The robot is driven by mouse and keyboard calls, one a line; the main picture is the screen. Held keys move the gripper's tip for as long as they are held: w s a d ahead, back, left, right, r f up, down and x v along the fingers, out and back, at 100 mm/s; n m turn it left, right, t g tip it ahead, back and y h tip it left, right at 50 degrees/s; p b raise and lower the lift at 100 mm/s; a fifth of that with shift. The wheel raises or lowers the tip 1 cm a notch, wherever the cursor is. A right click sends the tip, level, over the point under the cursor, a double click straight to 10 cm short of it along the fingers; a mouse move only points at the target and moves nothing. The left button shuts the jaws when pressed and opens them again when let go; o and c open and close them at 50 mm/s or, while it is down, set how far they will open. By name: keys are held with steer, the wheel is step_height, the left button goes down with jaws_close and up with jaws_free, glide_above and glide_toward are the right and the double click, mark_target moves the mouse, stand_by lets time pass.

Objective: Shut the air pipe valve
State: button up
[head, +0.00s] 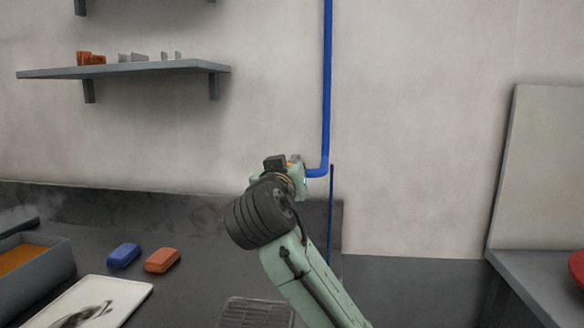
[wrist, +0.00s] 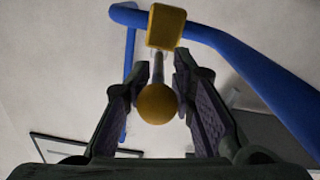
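The blue air pipe (head: 327,85) runs down the wall and bends left behind my wrist in the head view. In the wrist view the blue pipe (wrist: 255,75) crosses the upper part and carries a yellow valve block (wrist: 166,26). A thin grey stem joins the block to a round yellow knob (wrist: 157,104). My gripper (wrist: 160,82) is open, with one finger on each side of the stem and knob. Whether either finger touches the knob I cannot tell. In the head view my arm hides most of the valve.
A grey shelf (head: 130,70) with small items hangs at the upper left. The wall right of the pipe is bare.

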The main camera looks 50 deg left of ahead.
steer(key=shift+o, duration=1.1)
steer(key=shift+s, duration=0.15)
steer(key=shift+r, duration=0.1)
steer(key=v, duration=1.2)
steer(key=shift+d, duration=0.1)
